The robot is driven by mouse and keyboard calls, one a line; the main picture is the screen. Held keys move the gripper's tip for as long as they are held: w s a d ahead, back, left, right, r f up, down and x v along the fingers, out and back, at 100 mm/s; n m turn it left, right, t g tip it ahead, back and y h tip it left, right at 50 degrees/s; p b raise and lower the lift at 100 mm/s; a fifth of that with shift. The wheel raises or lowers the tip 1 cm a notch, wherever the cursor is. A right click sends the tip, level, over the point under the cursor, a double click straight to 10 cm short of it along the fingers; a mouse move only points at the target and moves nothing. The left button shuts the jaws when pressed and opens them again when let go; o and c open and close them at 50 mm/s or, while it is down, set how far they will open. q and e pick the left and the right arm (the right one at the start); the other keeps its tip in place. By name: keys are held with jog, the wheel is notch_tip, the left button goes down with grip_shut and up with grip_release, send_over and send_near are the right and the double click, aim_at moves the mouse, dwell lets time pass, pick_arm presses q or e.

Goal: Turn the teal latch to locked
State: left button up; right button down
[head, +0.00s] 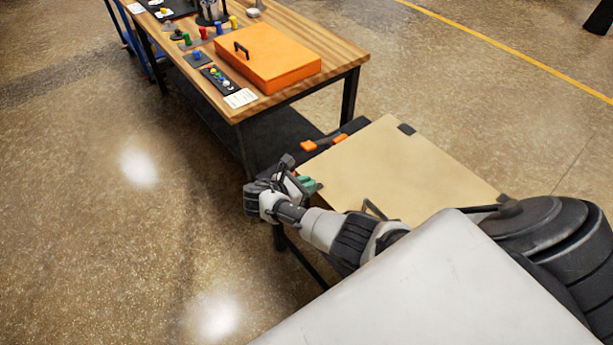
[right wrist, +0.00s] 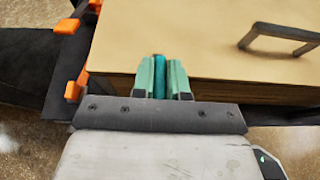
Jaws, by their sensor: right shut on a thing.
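The teal latch (right wrist: 160,76) shows in the right wrist view at the near edge of a tan box (right wrist: 190,30), between the pale green fingers of my right gripper (right wrist: 161,80). The fingers are shut on it from both sides. Whether the latch stands at locked cannot be told, as the fingers and gripper body hide much of it. In the head view my right gripper (head: 310,184) is at the left corner of the tan box (head: 400,165), and the latch cannot be made out clearly. My left gripper is not in view.
A black handle (right wrist: 280,40) stands on the box. Orange clamps (head: 308,146) sit on the dark base beside it. A wooden table (head: 345,50) with an orange case (head: 265,58) and small coloured parts stands beyond. The floor at left is clear.

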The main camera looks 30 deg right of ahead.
jog(key=c, duration=1.1)
grip_release()
jog(key=shift+c, duration=0.2)
jog(key=v, duration=1)
jog(key=shift+a+r, duration=0.15)
jog(key=shift+a, duration=0.2)
